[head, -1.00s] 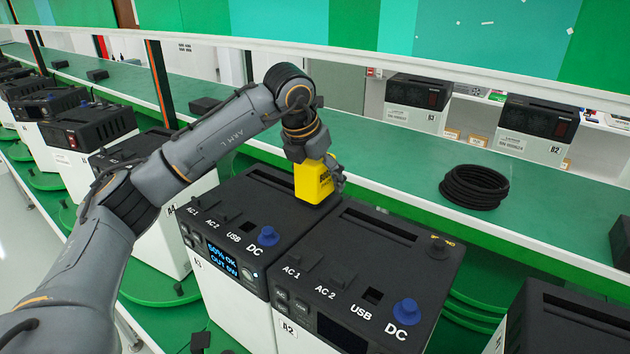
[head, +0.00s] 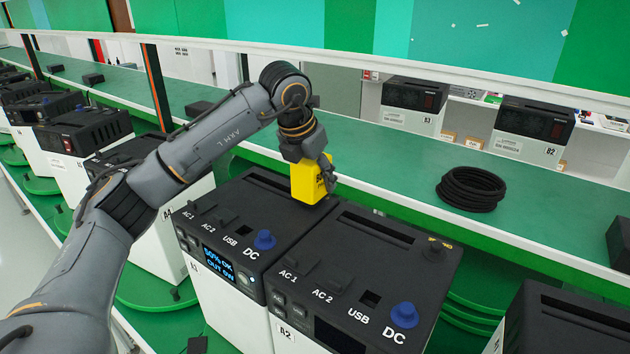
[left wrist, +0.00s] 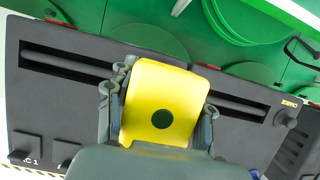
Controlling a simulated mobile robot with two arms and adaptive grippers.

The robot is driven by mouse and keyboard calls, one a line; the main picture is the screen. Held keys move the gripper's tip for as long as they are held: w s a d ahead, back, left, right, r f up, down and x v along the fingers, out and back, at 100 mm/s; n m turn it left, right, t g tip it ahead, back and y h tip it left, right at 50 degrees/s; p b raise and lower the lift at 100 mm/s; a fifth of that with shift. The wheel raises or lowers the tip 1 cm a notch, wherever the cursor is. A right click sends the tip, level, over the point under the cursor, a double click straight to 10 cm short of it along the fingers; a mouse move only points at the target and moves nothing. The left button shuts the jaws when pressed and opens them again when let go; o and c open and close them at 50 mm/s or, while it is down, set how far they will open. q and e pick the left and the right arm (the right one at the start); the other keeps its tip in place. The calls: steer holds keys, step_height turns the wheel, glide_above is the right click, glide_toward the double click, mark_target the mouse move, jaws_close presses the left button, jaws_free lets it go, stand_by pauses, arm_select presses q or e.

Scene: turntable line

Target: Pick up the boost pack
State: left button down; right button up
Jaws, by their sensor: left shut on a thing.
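The boost pack is a yellow block (head: 308,182) at the top rear of the black-topped power unit (head: 246,212) labelled A3. My left gripper (head: 314,162) comes down on it from above and is shut on it. In the left wrist view the pack (left wrist: 158,100) sits between the two fingers (left wrist: 160,112), with a dark round spot on its face. The pack's lower end is near the unit's top slot; I cannot tell whether it touches. My right gripper is not in view.
A second power unit (head: 372,262), labelled A2, stands close on the right. Its blue DC knob (head: 404,315) sticks up. A green shelf (head: 400,165) runs behind, with a black cable coil (head: 471,189) on it. More units (head: 85,140) stand at the left.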

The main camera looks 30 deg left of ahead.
arm_select(q)
step_height(320, 180, up, 2)
steer(key=shift+r+b, duration=0.25)
steer(key=shift+b, duration=0.1)
steer(key=s+a+r+b, duration=0.1)
steer(key=s+a+r, duration=0.2)
steer(key=s+r, duration=0.2)
steer(key=s+a+r+b, duration=0.2)
steer(key=s+r, duration=0.3)
steer(key=s, duration=0.3)
steer(key=shift+a+b, duration=0.3)
steer(key=shift+a, duration=0.1)
